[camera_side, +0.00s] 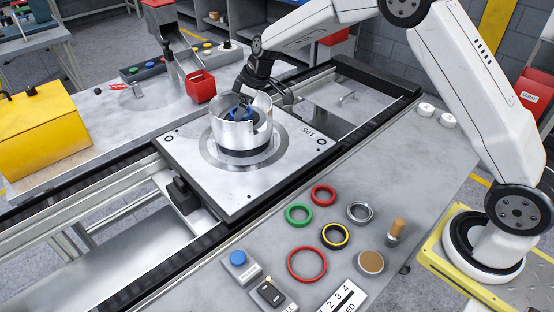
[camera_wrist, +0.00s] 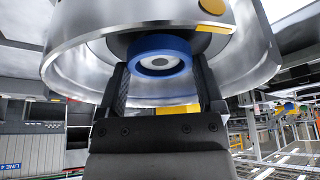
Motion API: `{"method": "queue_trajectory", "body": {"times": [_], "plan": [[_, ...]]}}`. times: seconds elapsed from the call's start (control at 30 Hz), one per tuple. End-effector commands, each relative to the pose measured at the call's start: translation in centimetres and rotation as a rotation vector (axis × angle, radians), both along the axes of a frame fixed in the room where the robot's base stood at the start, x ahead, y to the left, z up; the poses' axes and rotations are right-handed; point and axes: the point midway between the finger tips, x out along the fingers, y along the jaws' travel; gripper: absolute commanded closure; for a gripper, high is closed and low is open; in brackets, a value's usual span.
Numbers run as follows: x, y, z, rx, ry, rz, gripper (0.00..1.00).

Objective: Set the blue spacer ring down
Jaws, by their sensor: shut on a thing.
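The blue spacer ring (camera_side: 233,114) is inside the upper part of an open silver metal drum (camera_side: 240,134) in the side view. In the wrist view the ring (camera_wrist: 147,45) sits between my two dark fingertips, with a grey round part showing through its middle. My gripper (camera_side: 243,107) reaches down into the drum and is shut on the ring. The drum's shiny wall (camera_wrist: 85,65) curves around the fingers in the wrist view. The drum stands upright on a square metal pallet (camera_side: 187,154). Whether the ring touches anything beneath it cannot be told.
The front bench holds red, green, yellow-black and silver rings (camera_side: 299,214), a wooden-handled tool (camera_side: 396,230) and a blue button box (camera_side: 239,262). A red bin (camera_side: 201,87) stands behind the pallet. A yellow box (camera_side: 42,130) is at the left.

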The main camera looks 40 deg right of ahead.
Motion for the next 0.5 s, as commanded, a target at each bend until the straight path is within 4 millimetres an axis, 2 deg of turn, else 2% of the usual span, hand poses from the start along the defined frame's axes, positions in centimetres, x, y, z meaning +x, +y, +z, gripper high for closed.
{"method": "queue_trajectory", "body": {"times": [0.23, 0.5], "plan": [[0.0, 0.0, 2.7, 0.001, -0.003, 0.001, 0.78], [-2.3, -0.2, 5.4, 0.001, -0.002, 0.000, 0.78]]}}
